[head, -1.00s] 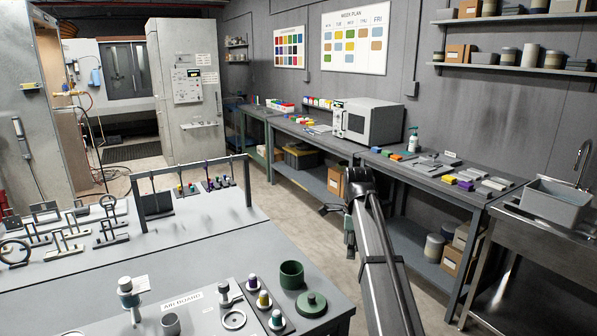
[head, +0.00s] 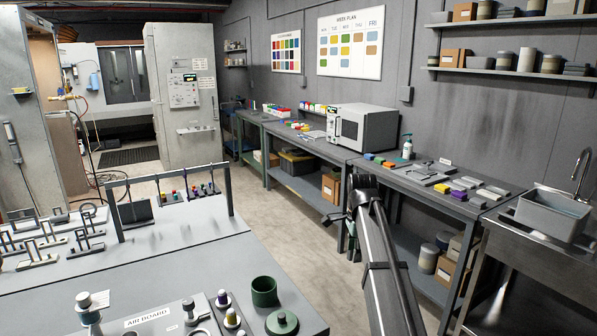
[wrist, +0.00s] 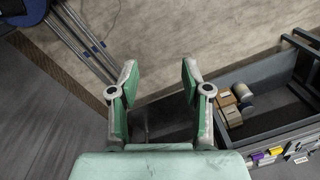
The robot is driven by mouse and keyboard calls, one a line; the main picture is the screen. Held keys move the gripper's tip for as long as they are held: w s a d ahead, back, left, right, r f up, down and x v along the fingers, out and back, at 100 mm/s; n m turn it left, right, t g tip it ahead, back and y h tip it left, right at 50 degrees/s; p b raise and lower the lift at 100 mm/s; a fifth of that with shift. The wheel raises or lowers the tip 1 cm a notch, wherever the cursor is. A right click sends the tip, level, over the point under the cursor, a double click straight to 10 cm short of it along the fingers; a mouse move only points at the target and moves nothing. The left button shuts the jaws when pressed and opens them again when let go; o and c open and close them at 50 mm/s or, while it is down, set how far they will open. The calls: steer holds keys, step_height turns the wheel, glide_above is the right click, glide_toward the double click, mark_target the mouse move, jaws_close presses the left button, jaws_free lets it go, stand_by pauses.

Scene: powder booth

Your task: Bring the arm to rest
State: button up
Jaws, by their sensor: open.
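My gripper (wrist: 159,85) shows in the wrist view with its two green and grey fingers spread wide apart and nothing between them. In the head view my arm reaches out over the aisle, between the front table (head: 200,262) and the workbench (head: 440,195) along the right wall. My gripper's fingers at the arm's far end are mostly hidden there by my own wrist. The gripper touches nothing that I can see.
The workbench carries colored blocks, grey panels and a pump bottle (head: 407,147); a microwave oven (head: 364,128) stands farther back. A sink (head: 552,217) is at right. The front table holds a green cup (head: 264,291) and metal stands. The aisle floor (head: 285,220) is clear.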

steer(key=s+f+n+g, duration=0.1)
steer(key=s+f+n, duration=0.5)
steer(key=f, duration=0.7)
steer(key=s+f+n, duration=0.3)
steer(key=s+f, duration=0.5)
steer(key=f, duration=0.5)
steer(key=s+f+n+g, duration=0.1)
steer(key=s+f+n, duration=0.5)
steer(key=f, duration=0.7)
steer(key=s+f+g, duration=0.2)
steer(key=s+f, duration=0.3)
steer(key=s, duration=0.7)
steer(key=s+f+n+g, duration=0.1)
steer(key=s+f, duration=0.5)
steer(key=s, duration=0.7)
steer(key=s+f+g, duration=0.2)
steer(key=s+f, duration=0.4)
steer(key=s, duration=0.6)
steer(key=shift+s+n+g, duration=0.25)
steer(key=shift+n+g, duration=0.15)
